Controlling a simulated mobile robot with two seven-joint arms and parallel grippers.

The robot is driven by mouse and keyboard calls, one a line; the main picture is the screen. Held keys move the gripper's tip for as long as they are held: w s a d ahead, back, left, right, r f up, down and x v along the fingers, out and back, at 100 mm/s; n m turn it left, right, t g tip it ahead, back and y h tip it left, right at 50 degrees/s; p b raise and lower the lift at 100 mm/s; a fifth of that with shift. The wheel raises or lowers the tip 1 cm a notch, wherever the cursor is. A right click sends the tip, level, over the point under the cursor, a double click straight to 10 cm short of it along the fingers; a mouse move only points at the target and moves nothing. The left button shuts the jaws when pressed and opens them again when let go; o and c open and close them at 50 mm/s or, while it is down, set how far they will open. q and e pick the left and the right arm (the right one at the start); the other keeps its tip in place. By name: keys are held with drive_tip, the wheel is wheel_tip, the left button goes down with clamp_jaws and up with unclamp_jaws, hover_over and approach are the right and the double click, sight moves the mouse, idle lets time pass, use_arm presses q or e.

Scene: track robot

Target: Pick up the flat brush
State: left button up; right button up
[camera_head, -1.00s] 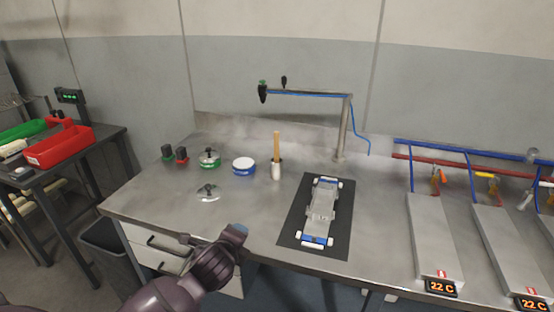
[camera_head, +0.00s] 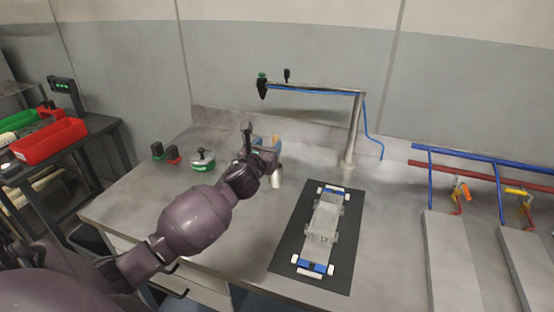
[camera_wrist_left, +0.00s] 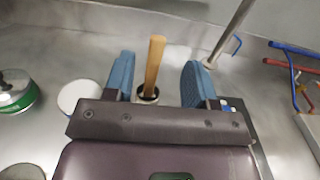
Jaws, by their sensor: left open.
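The flat brush (camera_wrist_left: 154,66) stands upright with its wooden handle up in a small light-coloured holder (camera_head: 277,178) on the metal bench. In the wrist view the handle shows between the two blue fingers of my left gripper (camera_wrist_left: 158,78), apart from both. The brush's lower end is hidden inside the holder. In the head view my left gripper (camera_head: 265,145) is at the holder, over the bench, and hides most of the handle. It is open, with nothing held. My right gripper is not in view.
A green-banded tin (camera_head: 203,162) and a white-lidded tin (camera_wrist_left: 79,97) stand left of the brush. A black mat (camera_head: 343,255) with a model car chassis (camera_head: 322,230) lies to the right. A metal post with an arm (camera_head: 354,130) rises behind it.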

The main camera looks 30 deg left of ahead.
sight(275, 138)
use_arm(q)
drive_tip(key=shift+f+b+x, duration=0.15)
drive_tip(key=shift+b+x, duration=0.1)
drive_tip(key=shift+x, duration=1.9)
drive_tip(key=shift+f+b+x, duration=0.15)
drive_tip(key=shift+b+x, duration=0.05)
drive_tip(key=shift+x, duration=1.95)
drive_tip(key=shift+s+a, duration=0.1)
drive_tip(key=shift+a, duration=0.05)
clamp_jaws()
